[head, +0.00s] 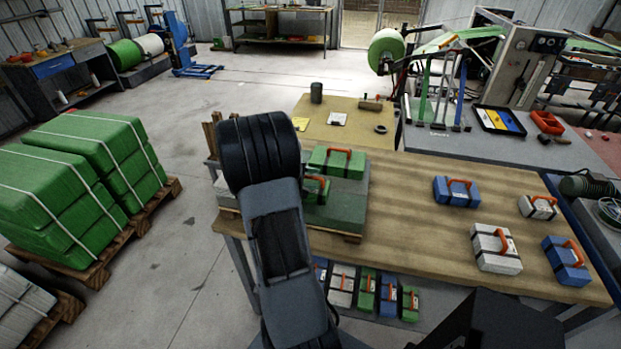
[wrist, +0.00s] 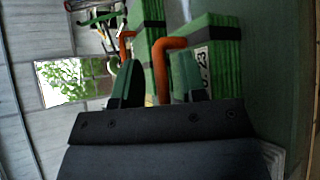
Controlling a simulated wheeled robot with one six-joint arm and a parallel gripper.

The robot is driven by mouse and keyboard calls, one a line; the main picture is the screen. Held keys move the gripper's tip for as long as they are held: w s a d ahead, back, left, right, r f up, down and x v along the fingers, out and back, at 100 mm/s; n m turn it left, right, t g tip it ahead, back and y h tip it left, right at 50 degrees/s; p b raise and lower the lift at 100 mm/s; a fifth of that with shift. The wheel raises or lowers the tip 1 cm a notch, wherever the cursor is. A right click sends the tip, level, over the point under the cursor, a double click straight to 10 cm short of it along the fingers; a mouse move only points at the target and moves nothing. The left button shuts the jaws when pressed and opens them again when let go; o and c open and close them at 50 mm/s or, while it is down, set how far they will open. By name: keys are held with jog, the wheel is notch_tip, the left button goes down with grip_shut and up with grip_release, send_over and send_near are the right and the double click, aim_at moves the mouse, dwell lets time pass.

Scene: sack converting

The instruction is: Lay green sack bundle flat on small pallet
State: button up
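A green sack bundle (head: 316,194) with a dark band and orange handle is at the top of a dull green stack, partly hidden by my arm. It fills the wrist view's right side (wrist: 220,75), with a white label. It appears to rest flat on the stack, though contact is hard to tell. My gripper (wrist: 158,82) has its fingers apart, one on each side of the bundle's orange handle. The fingers are hidden in the head view. A second green bundle (head: 328,160) lies flat behind it. The stack stands on a small wooden pallet (head: 346,237) on the table.
Blue and white bundles lie on the wooden table (head: 415,210) to the right, including a blue one (head: 457,191) and a white one (head: 496,249). More bundles sit on a shelf below. The table between pallet and blue bundle is clear.

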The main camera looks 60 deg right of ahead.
jog(key=shift+r, duration=0.2)
jog(key=b+v, duration=0.2)
jog(key=v, duration=1)
jog(key=s+a+t+y, duration=0.1)
jog(key=a+t+y, duration=0.4)
jog(key=a, duration=0.9)
jog(key=s+a+n+t+y, duration=0.1)
jog(key=a+t+y, duration=0.5)
jog(key=a, duration=0.9)
jog(key=shift+s+r, duration=0.35)
jog(key=shift+s, duration=0.25)
